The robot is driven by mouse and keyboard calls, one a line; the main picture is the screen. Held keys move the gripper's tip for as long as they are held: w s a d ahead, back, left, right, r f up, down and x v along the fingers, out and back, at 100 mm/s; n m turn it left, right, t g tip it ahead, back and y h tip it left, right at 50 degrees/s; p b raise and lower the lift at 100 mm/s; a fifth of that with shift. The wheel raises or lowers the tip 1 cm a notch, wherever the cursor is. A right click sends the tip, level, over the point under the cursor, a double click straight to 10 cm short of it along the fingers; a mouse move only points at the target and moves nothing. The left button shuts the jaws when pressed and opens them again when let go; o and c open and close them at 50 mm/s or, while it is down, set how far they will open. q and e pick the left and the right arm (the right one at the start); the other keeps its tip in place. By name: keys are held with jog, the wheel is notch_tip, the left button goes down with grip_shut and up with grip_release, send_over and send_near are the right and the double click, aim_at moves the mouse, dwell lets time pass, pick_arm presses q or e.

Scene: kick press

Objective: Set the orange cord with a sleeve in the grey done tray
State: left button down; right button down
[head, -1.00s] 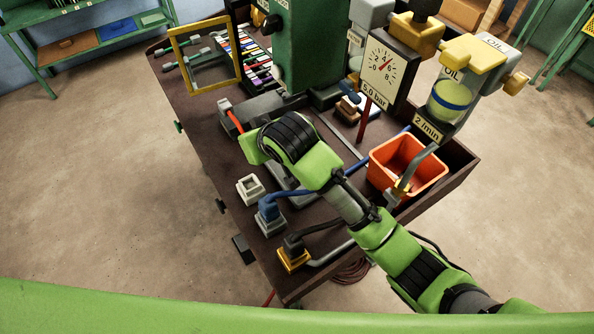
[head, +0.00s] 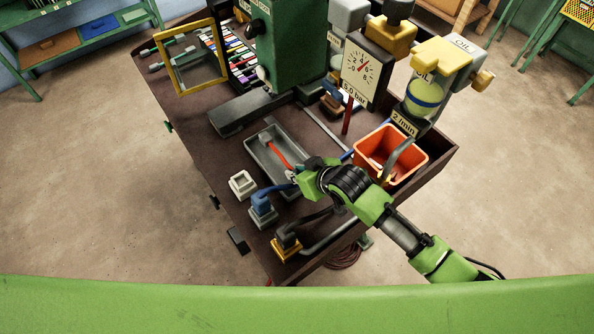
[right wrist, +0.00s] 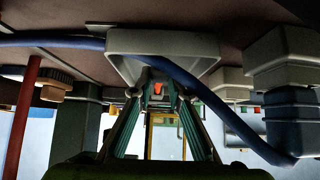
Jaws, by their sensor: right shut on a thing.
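The orange cord (head: 279,152) runs slantwise over the inside of the grey done tray (head: 264,157); I cannot tell whether it touches the tray floor. My right gripper (head: 293,174) is at the tray's near right side, shut on the near end of the cord. In the right wrist view the gripper (right wrist: 158,92) has a small orange piece of the cord (right wrist: 158,89) between its fingertips, close to the tray (right wrist: 122,42). The sleeve is too small to make out. My left gripper is not in view.
An orange bin (head: 416,164) is at right. The green press (head: 285,45) and gauge (head: 359,72) stand behind.

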jog(key=shift+f, duration=0.55)
jog(key=c, duration=1.9)
grip_release()
jog(key=shift+r, duration=0.1)
jog(key=v, duration=1.1)
jog(key=shift+s+d+r+b, duration=0.15)
jog(key=shift+s+r+b, duration=0.1)
jog(key=shift+r+b, duration=0.05)
